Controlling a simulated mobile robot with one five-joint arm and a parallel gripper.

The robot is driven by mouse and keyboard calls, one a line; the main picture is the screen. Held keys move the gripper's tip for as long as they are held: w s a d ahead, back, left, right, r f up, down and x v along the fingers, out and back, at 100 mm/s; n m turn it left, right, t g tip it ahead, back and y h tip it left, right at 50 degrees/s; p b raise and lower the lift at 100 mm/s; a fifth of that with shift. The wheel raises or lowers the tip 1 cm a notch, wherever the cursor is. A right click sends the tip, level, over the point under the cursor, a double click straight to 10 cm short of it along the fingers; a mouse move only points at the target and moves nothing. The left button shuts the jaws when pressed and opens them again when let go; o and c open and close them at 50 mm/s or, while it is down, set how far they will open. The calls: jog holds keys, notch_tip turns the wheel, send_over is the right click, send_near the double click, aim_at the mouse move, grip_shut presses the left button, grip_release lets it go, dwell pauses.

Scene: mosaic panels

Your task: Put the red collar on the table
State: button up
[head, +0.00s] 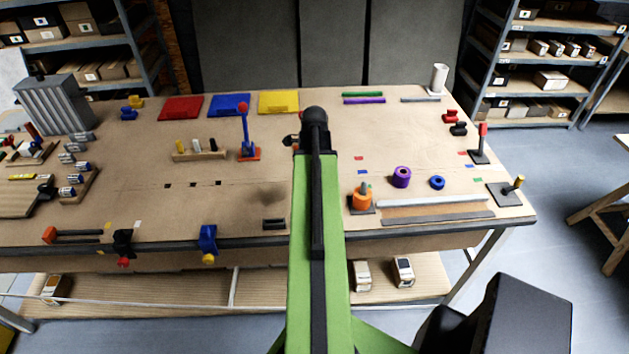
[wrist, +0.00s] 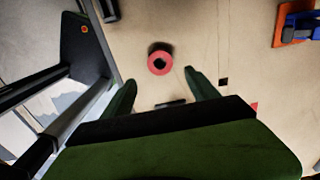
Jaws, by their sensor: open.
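The red collar (wrist: 160,63) shows in the wrist view as a pinkish-red ring with a dark centre. A dark shadow borders its upper side. My gripper (wrist: 159,78) is open, with a dark finger on either side. The collar appears between and just beyond the fingertips, with visible gaps to both. I cannot tell whether it rests on the table or is a little above it. The wooden table (head: 150,215) also lies below it in the wrist view (wrist: 230,50). In the head view my green arm hides the gripper, and I cannot see the collar there.
A blue lever on an orange base (head: 249,153) stands left of my arm. A dark slotted block (head: 273,223) lies near the front edge. An orange collar on a peg (head: 362,198), a purple ring (head: 401,177) and a blue ring (head: 437,182) are right. Bare wood surrounds the black squares (head: 193,185).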

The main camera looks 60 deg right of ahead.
notch_tip(320, 180, up, 3)
jog(key=shift+f+p, duration=0.2)
jog(key=shift+p, duration=0.35)
jog(key=w+a+n, duration=0.8)
jog(key=w+a, duration=0.1)
jog(key=a, duration=0.4)
jog(key=w+a+n, duration=0.7)
jog(key=w+a, duration=0.3)
jog(key=a, duration=0.2)
jog(key=w+a+n, duration=0.2)
jog(key=a+n, duration=1.1)
jog(key=a, duration=1.1)
jog(key=shift+w+a+n, duration=0.4)
